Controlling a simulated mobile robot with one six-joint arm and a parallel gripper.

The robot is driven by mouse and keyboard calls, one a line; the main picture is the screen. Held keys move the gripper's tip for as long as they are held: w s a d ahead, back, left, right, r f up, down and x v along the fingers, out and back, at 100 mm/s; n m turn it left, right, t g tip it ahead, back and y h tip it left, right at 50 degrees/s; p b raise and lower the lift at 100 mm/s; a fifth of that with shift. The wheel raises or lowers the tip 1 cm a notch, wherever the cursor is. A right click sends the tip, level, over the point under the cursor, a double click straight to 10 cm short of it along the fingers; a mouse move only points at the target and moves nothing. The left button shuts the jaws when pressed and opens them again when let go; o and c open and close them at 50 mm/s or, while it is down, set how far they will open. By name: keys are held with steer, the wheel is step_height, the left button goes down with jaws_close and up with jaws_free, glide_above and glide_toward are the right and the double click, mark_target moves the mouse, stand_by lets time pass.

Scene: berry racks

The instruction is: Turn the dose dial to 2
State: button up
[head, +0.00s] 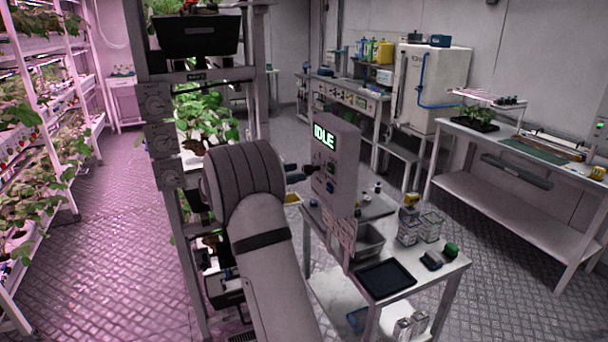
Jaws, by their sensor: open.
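A grey control panel (343,150) stands upright at the bench's near end, with a green display reading IDLE (324,137). Small knobs or buttons (330,169) sit on its face below the display. Their markings are too small to read, and I cannot tell which is the dose dial. Several round dials (158,104) with pale faces are on plates on the rack post at left; their numbers are unreadable too. My gripper (308,170) is at the panel's left edge, partly hidden by my arm. It holds nothing visible; I cannot tell whether it touches the panel.
The white bench (412,286) behind the panel holds a black tray (386,279), a grey bin (369,243) and clear containers (430,227). A plant rack (190,270) stands close beside my arm. The patterned floor (110,230) at left is clear.

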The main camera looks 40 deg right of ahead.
steer(key=shift+v, duration=1.6)
